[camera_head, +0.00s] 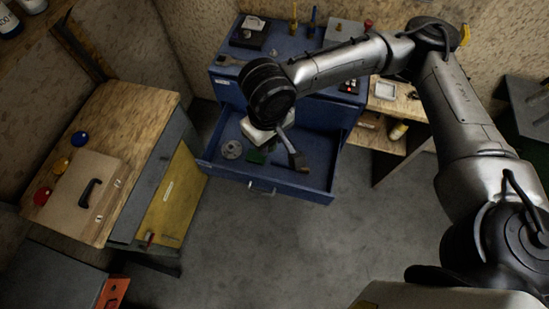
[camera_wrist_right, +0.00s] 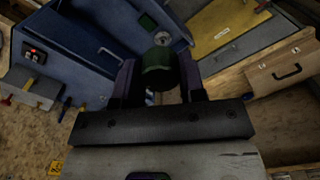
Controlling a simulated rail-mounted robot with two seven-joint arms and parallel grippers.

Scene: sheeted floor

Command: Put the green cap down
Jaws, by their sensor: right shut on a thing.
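The green cap (camera_wrist_right: 157,68) is a dark green, rounded piece held between the two fingers of my right gripper (camera_wrist_right: 160,82) in the right wrist view. That gripper is shut on it. In the head view my right gripper (camera_head: 268,140) hangs over the open blue drawer (camera_head: 318,185), and the held cap is hard to make out there. My left gripper is not in view.
A grey disc (camera_head: 231,149) lies in the drawer beside the flat green piece. A long grey tool-like item (camera_head: 297,158) shows at the drawer's right. A wooden-topped cabinet (camera_head: 125,105) with a tan case (camera_head: 80,190) stands at left.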

